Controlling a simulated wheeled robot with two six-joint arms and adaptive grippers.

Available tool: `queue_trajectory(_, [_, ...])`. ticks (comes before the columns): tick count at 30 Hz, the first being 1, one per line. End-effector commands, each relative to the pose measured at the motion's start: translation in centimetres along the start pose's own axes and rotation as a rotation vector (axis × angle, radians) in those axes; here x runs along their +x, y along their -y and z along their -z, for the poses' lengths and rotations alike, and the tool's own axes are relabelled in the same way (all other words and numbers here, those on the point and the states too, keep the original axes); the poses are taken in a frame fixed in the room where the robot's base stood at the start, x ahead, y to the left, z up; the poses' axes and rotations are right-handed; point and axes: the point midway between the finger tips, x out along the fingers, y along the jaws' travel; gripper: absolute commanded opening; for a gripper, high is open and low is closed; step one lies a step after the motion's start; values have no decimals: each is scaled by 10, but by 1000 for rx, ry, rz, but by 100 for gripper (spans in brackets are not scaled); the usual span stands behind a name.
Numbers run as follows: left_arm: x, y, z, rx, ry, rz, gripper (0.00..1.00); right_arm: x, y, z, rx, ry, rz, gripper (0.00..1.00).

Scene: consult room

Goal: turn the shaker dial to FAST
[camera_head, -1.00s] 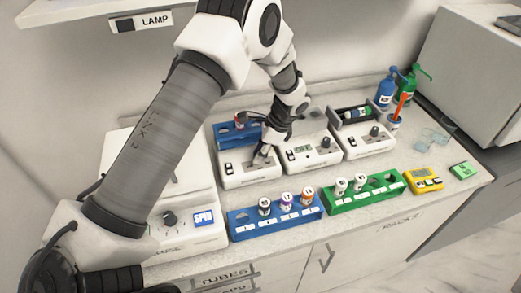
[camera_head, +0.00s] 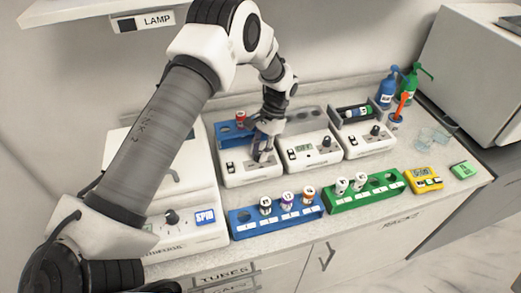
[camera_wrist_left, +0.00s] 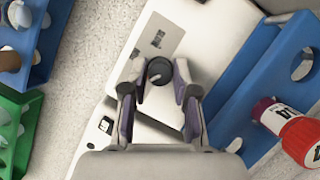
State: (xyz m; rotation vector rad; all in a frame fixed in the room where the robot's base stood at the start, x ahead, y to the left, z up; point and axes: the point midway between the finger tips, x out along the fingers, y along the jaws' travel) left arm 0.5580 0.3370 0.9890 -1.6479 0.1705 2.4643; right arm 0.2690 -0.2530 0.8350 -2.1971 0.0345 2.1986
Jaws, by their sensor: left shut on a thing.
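The shaker appears to be the left of three small white units (camera_head: 236,172), with a blue rack behind its panel. Its dark round dial (camera_wrist_left: 159,72) sits between the fingers of my left gripper (camera_wrist_left: 158,80) in the left wrist view. The fingers are shut on the dial from both sides. In the head view, my left gripper (camera_head: 262,146) points down at the right part of the unit's panel and hides the dial. The panel's lettering is too small to read, so the setting cannot be told. My right gripper is not in view.
A red-capped tube (camera_head: 240,119) stands in the blue rack (camera_head: 226,133) close to my wrist. The middle white unit (camera_head: 314,155) stands just right. A front blue rack (camera_head: 246,226) and a green rack (camera_head: 342,204) hold vials. A larger white machine (camera_head: 190,238) stands left.

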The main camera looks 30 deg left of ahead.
Motion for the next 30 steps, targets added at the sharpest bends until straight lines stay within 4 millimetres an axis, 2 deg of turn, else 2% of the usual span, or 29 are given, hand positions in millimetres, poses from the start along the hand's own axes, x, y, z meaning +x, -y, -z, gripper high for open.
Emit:
queue_trajectory(1, [6, -1, -3, -11, 15, -10, 0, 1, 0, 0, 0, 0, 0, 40])
queue_trajectory(17, [6, -1, -2, -36, 14, -20, 0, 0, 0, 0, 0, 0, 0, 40])
queue_trajectory(18, [6, -1, -2, -36, 14, -20, 36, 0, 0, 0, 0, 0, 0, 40])
queue_trajectory(20, [5, -1, -2, -36, 12, -19, 53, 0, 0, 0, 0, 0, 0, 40])
queue_trajectory(30, [-2, 0, -1, -36, 4, -16, 53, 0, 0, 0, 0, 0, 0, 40])
